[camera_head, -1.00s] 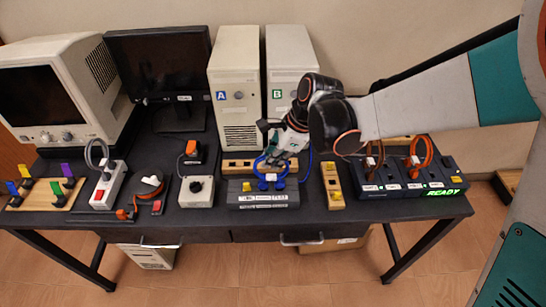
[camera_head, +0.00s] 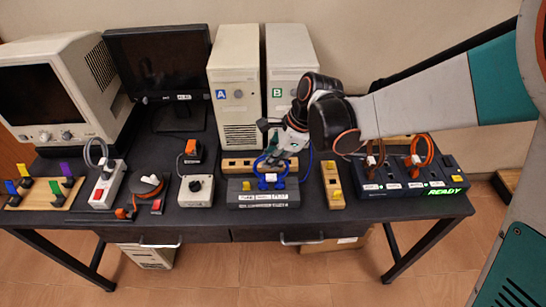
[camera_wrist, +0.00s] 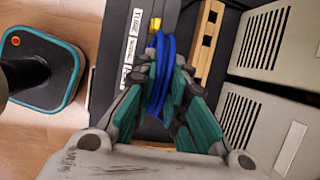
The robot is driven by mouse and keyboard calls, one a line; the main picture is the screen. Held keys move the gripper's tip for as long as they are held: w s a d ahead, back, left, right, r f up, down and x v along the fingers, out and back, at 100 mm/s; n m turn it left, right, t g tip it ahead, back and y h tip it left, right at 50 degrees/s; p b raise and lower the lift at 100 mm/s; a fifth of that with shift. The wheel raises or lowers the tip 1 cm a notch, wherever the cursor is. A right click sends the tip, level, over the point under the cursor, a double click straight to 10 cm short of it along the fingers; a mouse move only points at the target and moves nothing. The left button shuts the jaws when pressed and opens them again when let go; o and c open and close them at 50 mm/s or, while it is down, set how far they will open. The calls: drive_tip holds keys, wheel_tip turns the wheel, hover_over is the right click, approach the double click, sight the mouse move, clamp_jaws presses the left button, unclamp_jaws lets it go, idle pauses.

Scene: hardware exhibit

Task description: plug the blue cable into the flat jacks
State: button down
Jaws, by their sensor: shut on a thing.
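The blue cable (camera_head: 271,180) is a loop with blue plug ends at the top of a dark grey jack box (camera_head: 246,200) in the head view. The box has white labels along its front, too small to read surely. My gripper (camera_head: 276,160) reaches down from behind the box and is shut on the blue cable. In the wrist view the cable (camera_wrist: 162,70) runs as blue strands between my gripper's fingers (camera_wrist: 158,92). A yellow piece (camera_wrist: 155,24) shows beyond it. I cannot tell whether the plug ends sit in the jacks.
A wooden block with a yellow plug (camera_head: 333,185) stands right of the box, then a panel reading READY (camera_head: 440,191) with orange cables. A grey switch box (camera_head: 196,192) stands left. Computer towers (camera_head: 236,90) rise behind, beside a wooden socket strip (camera_head: 236,165).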

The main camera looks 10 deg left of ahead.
idle(0.4)
drive_tip(key=c, duration=0.9)
unclamp_jaws()
drive_tip(key=p+v, duration=0.4)
drive_tip(key=v, duration=0.3)
drive_tip(key=shift+d+r+p, duration=0.15)
drive_tip(key=shift+r+p, duration=0.1)
drive_tip(key=shift+p, duration=0.15)
idle(0.5)
